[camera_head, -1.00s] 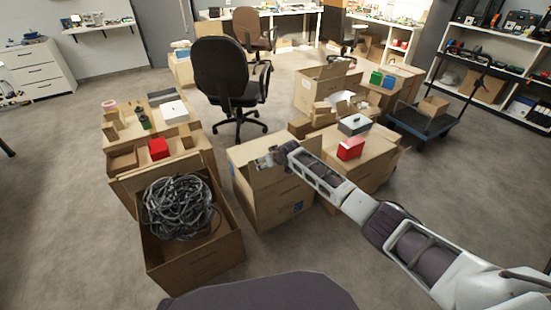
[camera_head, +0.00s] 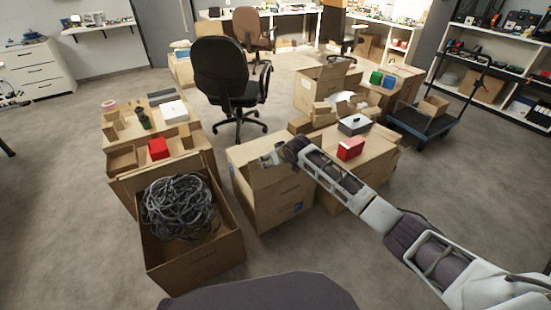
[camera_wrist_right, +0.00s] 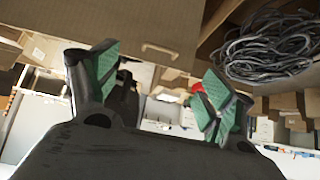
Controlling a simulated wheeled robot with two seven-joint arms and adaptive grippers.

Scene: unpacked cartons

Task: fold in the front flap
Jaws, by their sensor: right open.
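A brown carton (camera_head: 277,203) stands on the floor in the middle of the head view. My right gripper (camera_head: 266,160) is over its top, close to the upper edge and the flap panel (camera_head: 272,178). In the right wrist view my right gripper (camera_wrist_right: 158,85) is open, its green-padded fingers spread wide with nothing between them. A brown cardboard panel with a slot (camera_wrist_right: 160,30) fills the top of that view, beyond the fingers. I cannot tell whether a finger touches the cardboard. The gripper and forearm hide part of the carton's top. My left gripper is not in view.
An open carton of coiled black cable (camera_head: 180,207) stands to the left. A carton with a red box (camera_head: 350,148) on it stands close on the right, under my arm. An office chair (camera_head: 228,78) is behind. The floor at front right is clear.

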